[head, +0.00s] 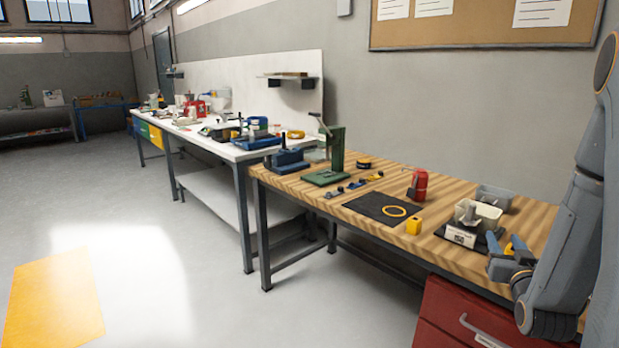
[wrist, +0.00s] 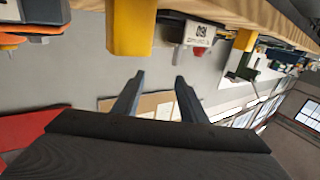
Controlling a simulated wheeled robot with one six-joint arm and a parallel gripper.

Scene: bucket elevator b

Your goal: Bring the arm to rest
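My arm (head: 590,190) stands at the right edge of the head view, bent, with its lower part reaching down beside the wooden workbench. My gripper (head: 503,257) is at the bench's front right, close to a small scale with a white label (head: 461,236). In the wrist view, my gripper's two dark fingers (wrist: 157,82) are apart with nothing between them. The wrist view is turned over, with the bench edge along its top. Whether the gripper touches anything cannot be told.
The wooden workbench (head: 458,262) holds a black mat (head: 372,207) with a yellow ring (head: 394,211), a yellow block (head: 414,225), a red can (head: 418,184), bins (head: 478,213) and a green press (head: 335,150). A red drawer cabinet (head: 450,315) stands below. The floor at left is clear.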

